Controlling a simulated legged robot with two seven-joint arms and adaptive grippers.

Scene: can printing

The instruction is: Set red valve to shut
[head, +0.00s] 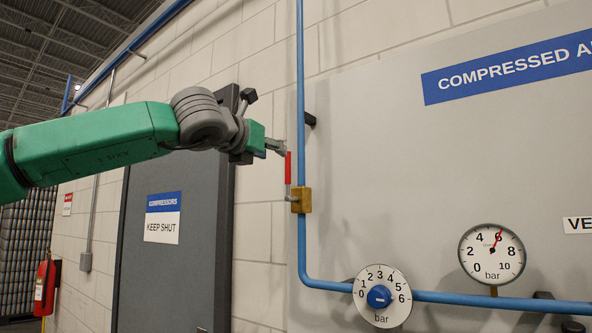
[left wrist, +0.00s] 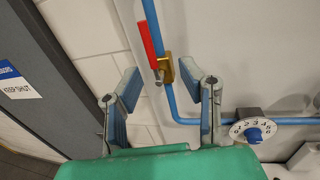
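The red valve handle (head: 288,167) stands upright, roughly parallel to the vertical blue pipe (head: 301,90), on a brass valve body (head: 301,200). In the left wrist view the red handle (left wrist: 150,38) and the brass body (left wrist: 167,70) show beyond the fingertips. My left gripper (head: 277,148) is at the upper part of the handle in the head view. In the left wrist view my left gripper (left wrist: 162,72) has its blue-padded fingers spread wide with nothing between them. Whether a finger touches the handle cannot be told. My right gripper is not in view.
The blue pipe bends right below the valve. A dial with a blue knob (head: 379,296) and a pressure gauge (head: 491,254) reading about 6 bar sit along it. A grey door (head: 165,235) and a red extinguisher (head: 45,288) are left. A grey panel (head: 400,150) backs the pipe.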

